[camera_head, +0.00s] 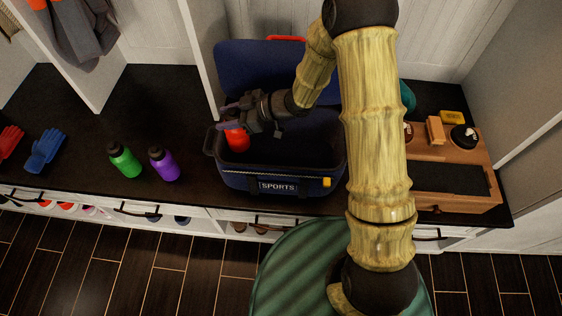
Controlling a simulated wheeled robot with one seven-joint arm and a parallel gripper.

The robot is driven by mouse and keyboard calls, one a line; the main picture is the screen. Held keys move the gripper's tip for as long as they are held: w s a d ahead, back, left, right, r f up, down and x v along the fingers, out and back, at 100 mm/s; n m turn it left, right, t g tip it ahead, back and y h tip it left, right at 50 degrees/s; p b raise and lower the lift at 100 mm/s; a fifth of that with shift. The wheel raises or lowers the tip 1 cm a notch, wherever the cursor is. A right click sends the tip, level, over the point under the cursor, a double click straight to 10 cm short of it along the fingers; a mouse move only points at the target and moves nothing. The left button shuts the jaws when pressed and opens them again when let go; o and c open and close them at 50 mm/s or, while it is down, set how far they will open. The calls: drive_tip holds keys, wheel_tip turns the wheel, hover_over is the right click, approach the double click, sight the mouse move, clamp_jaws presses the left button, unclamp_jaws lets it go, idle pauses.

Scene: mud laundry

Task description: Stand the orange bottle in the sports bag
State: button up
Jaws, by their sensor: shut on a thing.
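The dark blue sports bag (230,181) stands open on the dark counter, its lid raised at the back and a "SPORTS" label on its front. The orange bottle (237,139) looks red-orange and is upright at the left end inside the bag's opening. My gripper (234,118) is above it at the bag's left side and is shut on its top. The gripper hides the bottle's cap. I cannot tell whether the bottle's base touches the bag's floor.
Blue gloves (44,150) and red gloves (9,141) lie farther left. A wooden box (463,203) with brushes sits at right. My arm hides part of the bag's right side.

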sight(232, 131)
drive_tip(key=shift+r, duration=0.1)
drive_tip(key=shift+f+b, duration=0.75)
drive_tip(key=shift+f, duration=2.4)
drive_tip(key=shift+s+f, duration=0.1)
drive_tip(key=shift+f+b, duration=0.5)
drive_tip(key=shift+f, duration=1.4)
drive_tip(key=o, duration=1.3)
